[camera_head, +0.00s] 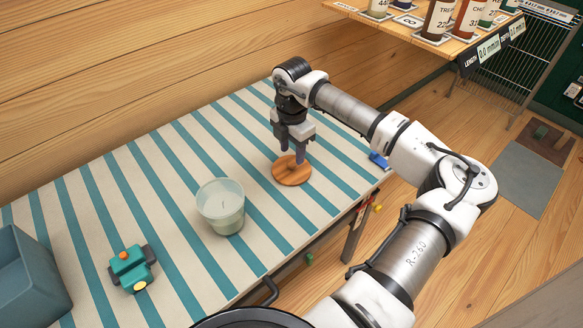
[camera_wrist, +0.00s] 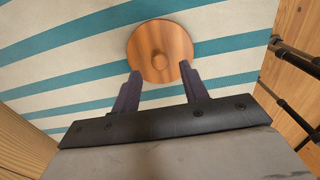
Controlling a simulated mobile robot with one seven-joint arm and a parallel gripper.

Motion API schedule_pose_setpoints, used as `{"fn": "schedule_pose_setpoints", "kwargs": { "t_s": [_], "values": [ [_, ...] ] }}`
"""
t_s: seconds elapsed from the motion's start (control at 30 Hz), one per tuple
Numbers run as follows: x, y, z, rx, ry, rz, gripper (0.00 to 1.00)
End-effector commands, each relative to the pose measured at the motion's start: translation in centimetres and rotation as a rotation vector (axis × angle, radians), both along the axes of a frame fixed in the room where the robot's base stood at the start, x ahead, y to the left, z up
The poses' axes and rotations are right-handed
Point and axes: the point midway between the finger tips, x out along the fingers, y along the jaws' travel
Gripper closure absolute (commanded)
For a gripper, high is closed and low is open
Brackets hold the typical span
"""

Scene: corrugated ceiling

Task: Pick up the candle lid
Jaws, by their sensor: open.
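The candle lid (camera_head: 291,176) is a round wooden disc lying flat on the striped table. In the wrist view the lid (camera_wrist: 160,38) shows a small round knob at its middle. My gripper (camera_head: 292,158) points down just above the lid, its dark fingers apart. In the wrist view my gripper (camera_wrist: 160,75) has its two fingertips at the lid's near edge, one toward each side, with nothing between them. Whether the fingertips touch the lid cannot be told. A glass candle (camera_head: 221,206) stands uncovered on the table, left of the lid.
The table (camera_head: 170,195) has blue and cream stripes. A teal toy car (camera_head: 132,269) and a blue-grey bin (camera_head: 30,280) are at the left. A small blue object (camera_head: 379,160) lies at the right edge. A wooden wall runs behind. A shelf with bottles (camera_head: 440,20) is at upper right.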

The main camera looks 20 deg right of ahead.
Motion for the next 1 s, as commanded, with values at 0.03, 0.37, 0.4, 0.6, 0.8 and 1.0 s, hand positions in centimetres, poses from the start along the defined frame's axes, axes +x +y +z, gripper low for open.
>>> {"fn": "schedule_pose_setpoints", "kwargs": {
  "t_s": [0.03, 0.37, 0.4, 0.6, 0.8, 1.0],
  "values": [
    [-0.1, 0.1, -0.6, 0.002, 0.003, 0.000, 0.56],
    [-0.1, 0.2, -4.4, 0.001, 0.001, 0.001, 0.56],
    [-0.1, 0.2, -4.5, 0.000, 0.001, 0.001, 0.56],
    [-0.1, 0.1, -4.5, 0.000, 0.000, 0.001, 0.61],
    [-0.1, 0.2, -4.5, 0.000, 0.000, 0.001, 0.87],
    [-0.1, 0.2, -4.4, 0.000, 0.000, 0.000, 1.00]
  ]
}}
